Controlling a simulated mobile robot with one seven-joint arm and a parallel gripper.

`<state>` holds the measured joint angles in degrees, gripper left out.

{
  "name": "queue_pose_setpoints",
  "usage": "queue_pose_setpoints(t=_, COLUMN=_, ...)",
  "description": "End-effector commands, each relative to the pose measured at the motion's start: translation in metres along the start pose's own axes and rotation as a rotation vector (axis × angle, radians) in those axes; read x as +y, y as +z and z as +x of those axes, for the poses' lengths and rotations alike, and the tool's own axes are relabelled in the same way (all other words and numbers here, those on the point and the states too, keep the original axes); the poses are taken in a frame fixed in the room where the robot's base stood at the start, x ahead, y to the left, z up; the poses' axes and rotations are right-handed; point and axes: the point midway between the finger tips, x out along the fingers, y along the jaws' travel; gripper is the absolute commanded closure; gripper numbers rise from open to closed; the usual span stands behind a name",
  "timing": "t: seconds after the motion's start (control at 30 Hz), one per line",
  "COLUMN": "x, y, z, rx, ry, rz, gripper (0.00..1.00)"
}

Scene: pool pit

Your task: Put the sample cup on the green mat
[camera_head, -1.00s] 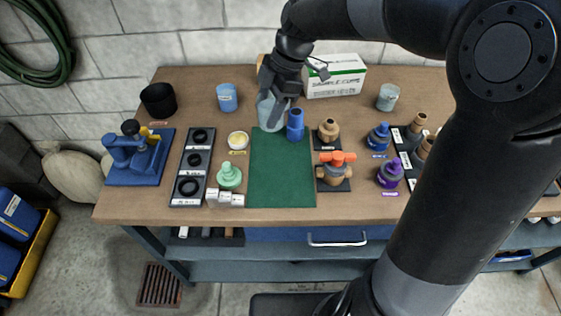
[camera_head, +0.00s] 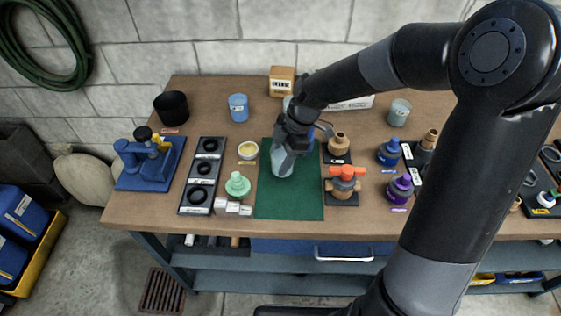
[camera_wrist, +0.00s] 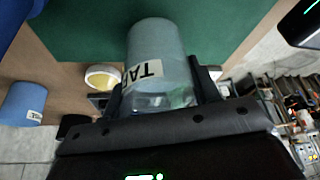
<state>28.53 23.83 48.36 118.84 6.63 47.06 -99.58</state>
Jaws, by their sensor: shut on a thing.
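The sample cup (camera_head: 283,163) is a translucent grey-blue cup in my gripper (camera_head: 292,148). In the wrist view the cup (camera_wrist: 160,60) sits between the two fingers, and its white label shows letters starting "TA". My gripper is shut on it from behind. The green mat (camera_head: 290,205) lies flat in the middle of the bench, and the cup is over its back half. The mat also fills the top of the wrist view (camera_wrist: 85,30). I cannot tell whether the cup's base touches the mat.
A yellow-topped dish (camera_head: 248,150), a green fitting (camera_head: 238,184) and small white blocks (camera_head: 232,207) stand left of the mat. A tan fitting (camera_head: 339,145) and an orange-handled valve (camera_head: 345,182) stand close on its right. A blue cup (camera_head: 238,107) stands behind. The mat's front half is clear.

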Motion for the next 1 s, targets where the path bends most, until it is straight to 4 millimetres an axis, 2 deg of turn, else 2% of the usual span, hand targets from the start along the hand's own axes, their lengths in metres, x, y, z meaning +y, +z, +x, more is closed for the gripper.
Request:
queue_pose_setpoints(t=0.13, x=0.000, y=0.008, z=0.019, rx=0.001, ry=-0.002, rz=0.000, gripper=0.72)
queue_pose_setpoints(t=0.5, x=0.000, y=0.009, z=0.023, rx=0.001, ry=-0.001, rz=0.001, gripper=0.72)
queue_pose_setpoints(t=0.53, x=0.000, y=0.009, z=0.023, rx=0.000, ry=0.000, rz=0.001, gripper=0.42)
queue_pose_setpoints(t=0.77, x=0.000, y=0.009, z=0.023, rx=0.000, ry=0.000, rz=0.001, gripper=0.23)
queue_pose_setpoints(t=1.0, x=0.000, y=0.009, z=0.022, rx=0.000, ry=0.000, rz=0.001, gripper=0.23)
